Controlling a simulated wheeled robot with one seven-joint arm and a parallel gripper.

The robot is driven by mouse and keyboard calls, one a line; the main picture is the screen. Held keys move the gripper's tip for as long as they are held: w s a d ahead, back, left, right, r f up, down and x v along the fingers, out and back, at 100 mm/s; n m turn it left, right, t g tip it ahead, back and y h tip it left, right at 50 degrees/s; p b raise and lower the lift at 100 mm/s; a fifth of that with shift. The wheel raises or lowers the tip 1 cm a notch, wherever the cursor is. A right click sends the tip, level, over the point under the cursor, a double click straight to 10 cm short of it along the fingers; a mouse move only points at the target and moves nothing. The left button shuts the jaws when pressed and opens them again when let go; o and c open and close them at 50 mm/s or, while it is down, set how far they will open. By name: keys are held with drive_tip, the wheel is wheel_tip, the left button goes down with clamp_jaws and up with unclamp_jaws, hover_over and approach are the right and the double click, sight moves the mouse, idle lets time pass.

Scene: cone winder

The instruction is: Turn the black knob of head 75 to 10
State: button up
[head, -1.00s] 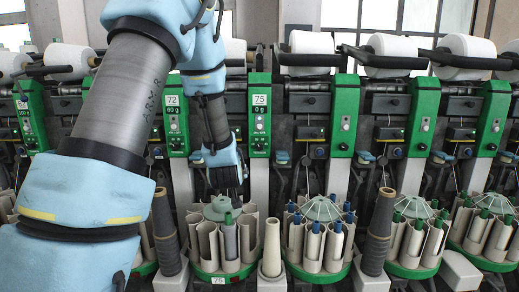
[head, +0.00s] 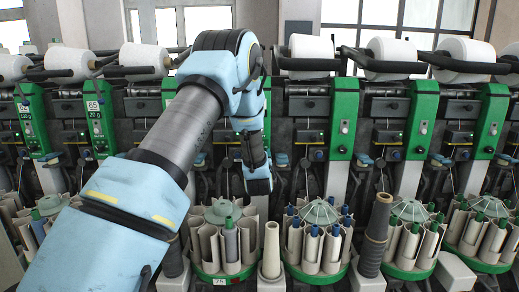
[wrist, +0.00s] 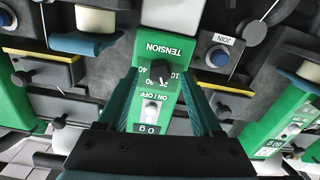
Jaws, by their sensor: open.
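The wrist view is upside down and shows a green panel (wrist: 163,52) marked TENSION. Its black knob (wrist: 159,74) sits among the numbers 10, 20, 30 and 40, with 40 on the picture's left and 10 on its right. Which number the knob points to is too small to tell. Below it are an ON/OFF switch (wrist: 151,109) and a display (wrist: 148,128) reading 0 g. My gripper (wrist: 160,78) is open, its two teal fingers on either side of the panel and apart from the knob. In the head view my arm hides most of this panel.
A JOIN button (wrist: 217,57) is right of the panel in the wrist view, with a neighbouring green panel (wrist: 285,125) further right. In the head view, bobbin magazines (head: 222,212) stand below, with a bare cone (head: 271,250) between two of them. White yarn packages (head: 311,46) sit above.

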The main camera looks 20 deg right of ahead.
drive_tip(key=shift+x, duration=0.85)
drive_tip(key=shift+c, duration=0.3)
clamp_jaws()
